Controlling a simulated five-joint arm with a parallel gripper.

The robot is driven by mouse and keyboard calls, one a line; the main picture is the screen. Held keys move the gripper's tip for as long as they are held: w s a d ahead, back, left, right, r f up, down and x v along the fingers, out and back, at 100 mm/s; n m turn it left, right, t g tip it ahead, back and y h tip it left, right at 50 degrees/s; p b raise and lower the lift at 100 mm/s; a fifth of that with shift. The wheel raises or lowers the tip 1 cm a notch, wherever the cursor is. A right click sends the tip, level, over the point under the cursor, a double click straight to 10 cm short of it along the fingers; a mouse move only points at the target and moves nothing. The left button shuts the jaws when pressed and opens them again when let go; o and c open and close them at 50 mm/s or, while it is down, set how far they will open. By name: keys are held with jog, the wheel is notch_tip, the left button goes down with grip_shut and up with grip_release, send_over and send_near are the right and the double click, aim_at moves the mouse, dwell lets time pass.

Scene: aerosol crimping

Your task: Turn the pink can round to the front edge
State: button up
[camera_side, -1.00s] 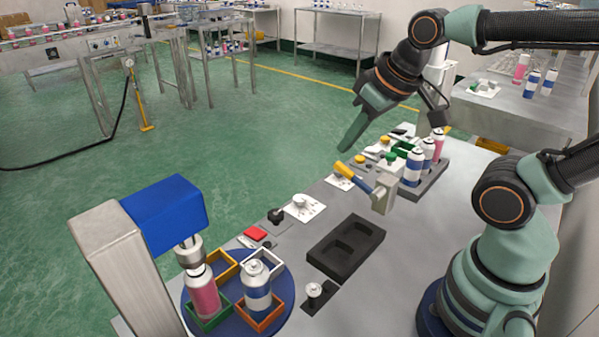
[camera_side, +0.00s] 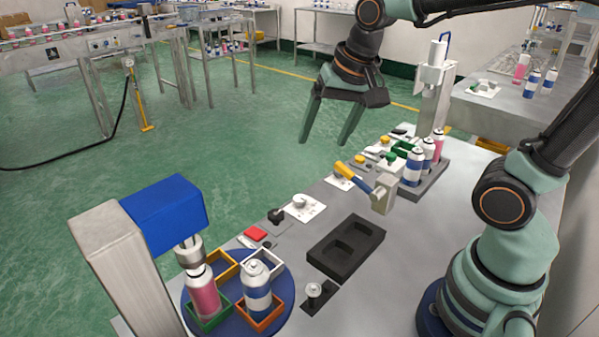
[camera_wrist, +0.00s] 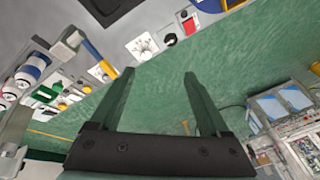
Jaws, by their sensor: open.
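The pink can (camera_side: 204,296) stands upright in the green square holder (camera_side: 207,318) on the blue round turntable (camera_side: 191,299), under the blue-and-grey crimping head (camera_side: 190,252). A blue-and-white can (camera_side: 257,287) stands in the orange holder (camera_side: 262,319) to its right. A yellow holder (camera_side: 222,264) behind them is empty. My gripper (camera_side: 324,141) is open and empty, high above the table's far edge and well away from the turntable. In the wrist view my gripper (camera_wrist: 158,75) shows its two green fingers spread over the floor. A blue edge of the turntable (camera_wrist: 238,5) shows at the top.
A red button (camera_side: 255,233), black knob (camera_side: 276,215) and white dial plate (camera_side: 304,207) line the table's far edge. A black tray (camera_side: 345,250) lies mid-table. A yellow-handled lever (camera_side: 356,177) and a grey rack of cans (camera_side: 431,178) stand farther right.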

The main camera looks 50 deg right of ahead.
jog(key=w+a+f+m+g, duration=0.15)
jog(key=w+f+m, duration=0.25)
jog(key=w+m, duration=0.4)
jog(key=m+g, duration=0.3)
jog(key=m, duration=0.7)
send_near(276, 213)
jog(key=shift+t, duration=0.25)
jog(key=f, duration=0.8)
jog(key=shift+s+f, duration=0.1)
jog(key=shift+s, duration=0.1)
grip_shut()
